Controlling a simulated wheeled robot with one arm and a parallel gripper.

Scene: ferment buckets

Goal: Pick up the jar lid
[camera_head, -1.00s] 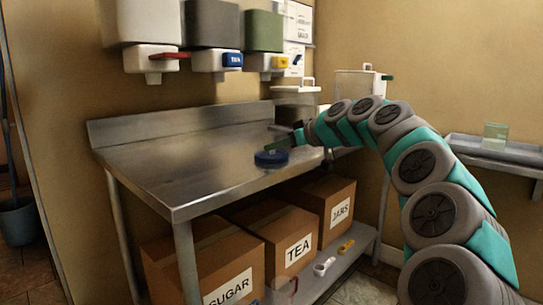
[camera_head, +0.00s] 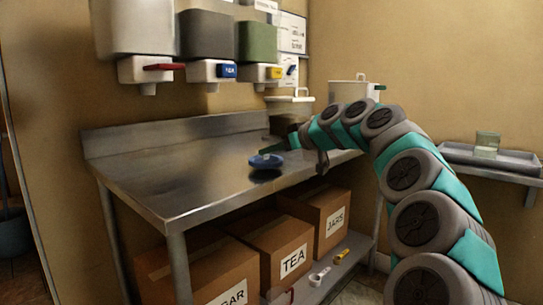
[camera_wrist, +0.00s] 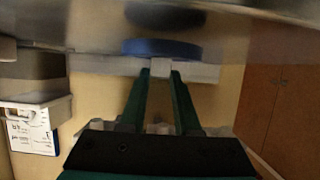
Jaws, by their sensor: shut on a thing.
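The blue jar lid (camera_head: 266,161) is over the front right part of the steel table (camera_head: 190,180), with a dark reflection below it. My gripper (camera_wrist: 160,80) is shut on the lid's small pale knob. In the wrist view, which looks upside down, the lid (camera_wrist: 160,48) shows edge-on past the fingertips. A gap between lid and reflection there suggests the lid is slightly above the table. In the head view my gripper (camera_head: 272,148) is small and partly dark against the background.
Wall dispensers with red, blue and yellow taps (camera_head: 227,71) hang above the table's back. A white pot (camera_head: 290,103) stands behind my arm. Boxes (camera_head: 285,252) fill the lower shelf. A side shelf (camera_head: 490,157) holds a glass jar (camera_head: 487,143). The table's left is clear.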

